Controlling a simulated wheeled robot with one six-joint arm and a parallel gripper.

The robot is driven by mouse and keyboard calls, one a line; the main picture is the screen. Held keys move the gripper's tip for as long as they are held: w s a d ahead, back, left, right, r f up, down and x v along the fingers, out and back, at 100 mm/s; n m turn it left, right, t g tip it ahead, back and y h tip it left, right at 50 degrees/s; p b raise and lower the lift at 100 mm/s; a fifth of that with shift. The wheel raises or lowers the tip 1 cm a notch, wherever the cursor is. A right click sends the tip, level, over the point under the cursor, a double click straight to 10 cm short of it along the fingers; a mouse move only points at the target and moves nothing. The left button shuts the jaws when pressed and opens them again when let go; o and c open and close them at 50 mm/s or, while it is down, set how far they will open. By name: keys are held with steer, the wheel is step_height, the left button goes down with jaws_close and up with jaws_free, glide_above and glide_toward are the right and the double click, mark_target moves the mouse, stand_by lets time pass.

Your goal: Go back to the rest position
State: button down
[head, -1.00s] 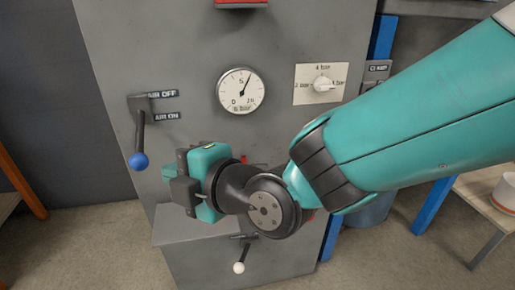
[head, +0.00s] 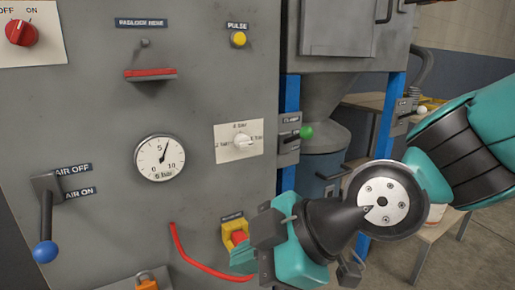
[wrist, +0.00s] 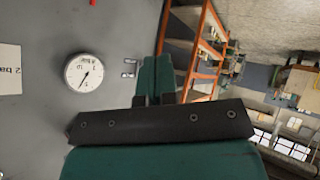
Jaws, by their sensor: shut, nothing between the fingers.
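My gripper (head: 243,260) is teal and black and shows low in the head view, in front of the grey machine panel (head: 100,110). Its fingers point left and are shut with nothing between them. They overlap the yellow-backed red button (head: 238,238) in the picture; I cannot tell whether they touch it. The wrist view shows the teal fingers (wrist: 155,75) together, with the panel to their left.
The panel carries a gauge (head: 159,158), a blue-knobbed lever (head: 45,250) hanging down, a selector knob (head: 243,143), a red bar (head: 150,73), a red cord (head: 200,262) and an orange padlock (head: 147,284). A table (head: 425,235) stands right.

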steer(key=s+d+f+m+g+h, duration=0.1)
steer(key=s+d+m+h, duration=0.2)
steer(key=d+m, duration=0.4)
steer(key=s+d+m+g+h, duration=0.1)
steer(key=s+d+m+h, duration=0.15)
steer(key=d+m, duration=0.5)
step_height(320, 180, up, 32)
steer(key=d+n+p, duration=0.1)
steer(key=d+p, duration=0.1)
steer(key=p, duration=2.9)
steer(key=shift+s+f+g+p, duration=0.15)
steer(key=shift+s+g+p, duration=0.15)
steer(key=shift+s+p, duration=0.1)
